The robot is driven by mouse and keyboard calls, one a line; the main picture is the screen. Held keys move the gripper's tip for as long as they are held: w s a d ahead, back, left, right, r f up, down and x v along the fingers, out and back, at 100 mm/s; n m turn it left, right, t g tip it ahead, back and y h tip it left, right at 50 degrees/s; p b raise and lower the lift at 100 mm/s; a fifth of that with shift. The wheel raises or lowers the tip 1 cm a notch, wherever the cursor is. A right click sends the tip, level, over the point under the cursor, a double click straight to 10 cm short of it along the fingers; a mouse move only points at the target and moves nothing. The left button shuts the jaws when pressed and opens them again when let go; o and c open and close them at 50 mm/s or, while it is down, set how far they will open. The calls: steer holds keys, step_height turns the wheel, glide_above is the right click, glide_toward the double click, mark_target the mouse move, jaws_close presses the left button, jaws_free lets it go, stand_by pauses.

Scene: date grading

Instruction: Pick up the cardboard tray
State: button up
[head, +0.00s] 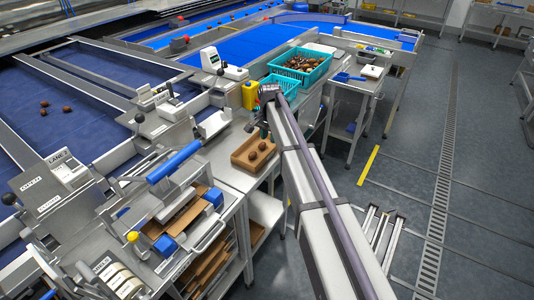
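My arm passes close to the tray's right side.
A scale (212,62) stands at the back left. A rack with flat cardboard (178,215) and a blue-handled lever (175,161) are at the near left. Floor at right is mostly clear.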

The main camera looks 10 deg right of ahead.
mark_target(269, 159)
steer(key=f+b, duration=0.8)
steer(key=f, duration=0.1)
steer(key=shift+w+f, duration=0.2)
steer(key=shift+f, duration=0.1)
steer(key=shift+d+r, duration=0.1)
steer(key=shift+r, duration=0.15)
jaws_close()
